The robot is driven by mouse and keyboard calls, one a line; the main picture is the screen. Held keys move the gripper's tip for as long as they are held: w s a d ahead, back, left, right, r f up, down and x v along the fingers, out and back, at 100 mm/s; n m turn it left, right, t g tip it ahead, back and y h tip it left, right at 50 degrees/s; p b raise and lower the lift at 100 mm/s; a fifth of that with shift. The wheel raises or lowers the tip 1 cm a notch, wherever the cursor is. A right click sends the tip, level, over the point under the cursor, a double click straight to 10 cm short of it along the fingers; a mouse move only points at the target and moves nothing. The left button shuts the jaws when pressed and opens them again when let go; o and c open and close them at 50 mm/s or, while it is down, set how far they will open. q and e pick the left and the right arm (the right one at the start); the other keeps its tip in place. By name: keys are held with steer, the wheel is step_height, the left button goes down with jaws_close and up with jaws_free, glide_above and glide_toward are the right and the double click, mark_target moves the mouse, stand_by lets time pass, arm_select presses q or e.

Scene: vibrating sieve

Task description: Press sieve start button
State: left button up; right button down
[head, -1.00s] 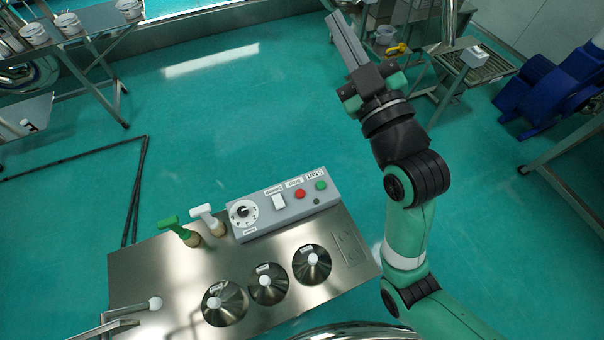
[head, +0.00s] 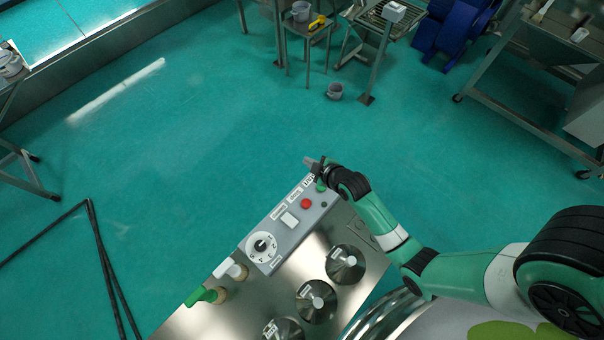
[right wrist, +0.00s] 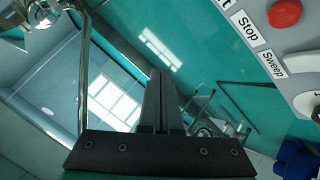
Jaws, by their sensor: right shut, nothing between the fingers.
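The grey sieve control panel (head: 290,225) carries the green start button (head: 321,187) at its far right end, by the Start label. The red stop button (head: 306,204) sits beside it; it also shows in the right wrist view (right wrist: 285,13). My right gripper (head: 312,161) is at that end of the panel, close to the start button; I cannot tell whether it touches it. In the right wrist view its fingers (right wrist: 160,75) are shut and empty. The green button is not visible there. My left gripper is not in view.
The panel also has a white sweep switch (head: 289,219) and a dial (head: 261,246).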

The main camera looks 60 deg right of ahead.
steer(key=m+g, duration=0.1)
steer(key=g, duration=0.1)
glide_above(324, 189)
step_height(324, 189, down, 4)
steer(key=shift+f, duration=0.1)
step_height(324, 189, down, 9)
steer(key=b, duration=0.5)
steer(key=shift+b, duration=0.3)
stand_by(1.5)
steer(key=shift+f, duration=0.25)
